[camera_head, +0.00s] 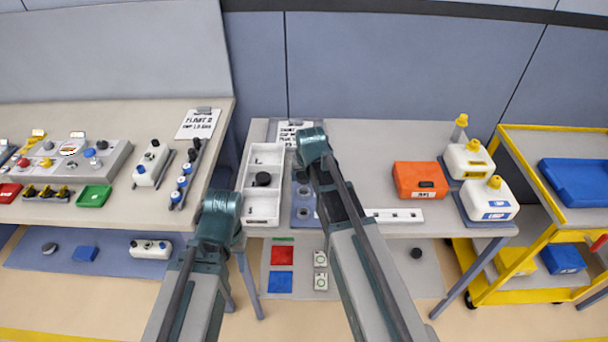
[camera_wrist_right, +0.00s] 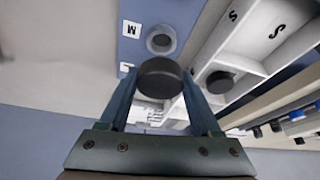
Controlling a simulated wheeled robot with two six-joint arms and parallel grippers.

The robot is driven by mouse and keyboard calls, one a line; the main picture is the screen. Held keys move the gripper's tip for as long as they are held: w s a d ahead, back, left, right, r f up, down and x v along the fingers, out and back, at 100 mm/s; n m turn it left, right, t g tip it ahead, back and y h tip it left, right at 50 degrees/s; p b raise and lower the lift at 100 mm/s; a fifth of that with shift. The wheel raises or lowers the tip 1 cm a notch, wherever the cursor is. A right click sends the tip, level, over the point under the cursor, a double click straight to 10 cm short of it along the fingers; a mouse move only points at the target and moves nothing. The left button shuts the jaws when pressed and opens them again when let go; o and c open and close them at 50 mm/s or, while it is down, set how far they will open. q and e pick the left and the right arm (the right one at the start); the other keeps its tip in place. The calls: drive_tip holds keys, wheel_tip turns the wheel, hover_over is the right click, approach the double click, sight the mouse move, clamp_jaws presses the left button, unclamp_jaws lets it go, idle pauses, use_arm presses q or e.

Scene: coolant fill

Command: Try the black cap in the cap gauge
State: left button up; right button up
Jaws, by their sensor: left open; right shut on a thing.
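My right gripper (camera_wrist_right: 160,82) is shut on a black cap (camera_wrist_right: 160,76). It holds the cap over the blue cap gauge (camera_wrist_right: 142,18), which has a grey ring (camera_wrist_right: 161,40) beside an "M" label. The ring shows just past the held cap; what lies directly under the cap is hidden. In the head view the gauge (camera_head: 296,218) is partly covered by my right arm, and the right fingertips are hidden behind the wrist (camera_head: 312,146). My left gripper (camera_head: 219,212) is open near the front left of the table, its fingers hardly visible.
A white compartment tray (camera_head: 263,222) left of the gauge holds another black cap (camera_head: 262,179). An orange box (camera_head: 420,181), a white strip (camera_head: 396,216) and yellow-capped white jugs (camera_head: 487,200) stand to the right.

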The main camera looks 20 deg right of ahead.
sight(304, 183)
drive_tip(key=shift+f+b, duration=1.5)
drive_tip(key=shift+f, duration=0.3)
drive_tip(key=shift+f+b, duration=0.6)
drive_tip(key=shift+f, duration=0.05)
drive_tip(key=o, duration=1.5)
drive_tip(key=shift+o, duration=0.2)
drive_tip(key=shift+r, duration=0.1)
drive_tip(key=p+v, duration=1.2)
drive_tip(key=v, duration=0.1)
drive_tip(key=shift+r+p, duration=0.3)
drive_tip(key=shift+p, duration=0.1)
drive_tip(key=shift+s, duration=0.1)
